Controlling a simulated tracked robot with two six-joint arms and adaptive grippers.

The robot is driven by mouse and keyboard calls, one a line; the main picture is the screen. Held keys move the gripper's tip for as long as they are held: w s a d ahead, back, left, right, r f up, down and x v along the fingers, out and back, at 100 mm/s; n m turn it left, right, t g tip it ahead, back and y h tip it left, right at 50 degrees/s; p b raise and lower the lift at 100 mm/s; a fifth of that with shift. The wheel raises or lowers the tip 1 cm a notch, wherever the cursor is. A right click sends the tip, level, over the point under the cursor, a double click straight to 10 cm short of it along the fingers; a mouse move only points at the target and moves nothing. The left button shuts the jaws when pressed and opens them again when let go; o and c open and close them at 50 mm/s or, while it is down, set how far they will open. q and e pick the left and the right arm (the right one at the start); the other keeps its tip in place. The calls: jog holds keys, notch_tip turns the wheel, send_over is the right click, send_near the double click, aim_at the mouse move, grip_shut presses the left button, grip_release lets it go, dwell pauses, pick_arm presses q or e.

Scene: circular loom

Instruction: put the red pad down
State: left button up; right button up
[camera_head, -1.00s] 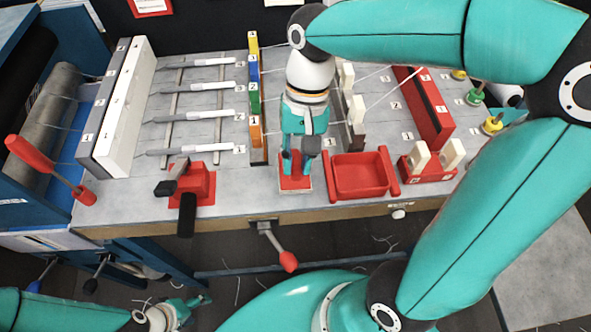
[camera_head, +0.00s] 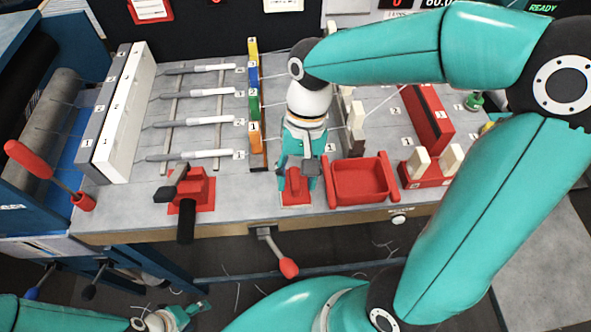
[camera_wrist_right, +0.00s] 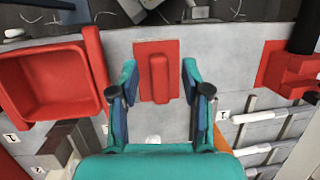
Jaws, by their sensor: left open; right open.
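The red pad (camera_head: 296,199) lies flat on the table near its front edge, just left of the red tray. In the right wrist view the red pad (camera_wrist_right: 144,90) is a flat plate with a raised bar along its middle. My right gripper (camera_head: 297,178) is over the pad, pointing down and open. In the right wrist view the gripper's (camera_wrist_right: 159,76) two fingers stand apart on either side of the raised bar, with gaps on both sides. My left gripper (camera_head: 197,305) is low at the bottom left, away from the table, and open.
The red tray (camera_head: 360,181) stands close to the right of the pad. A red block with a black handle (camera_head: 190,190) is to the left. Colored blocks (camera_head: 254,100) and grey-white rods (camera_head: 195,127) lie behind. Bare table shows between the red block and pad.

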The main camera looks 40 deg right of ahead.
aim_at(302, 178)
jog(key=v, duration=1.2)
jog(key=shift+p, duration=0.35)
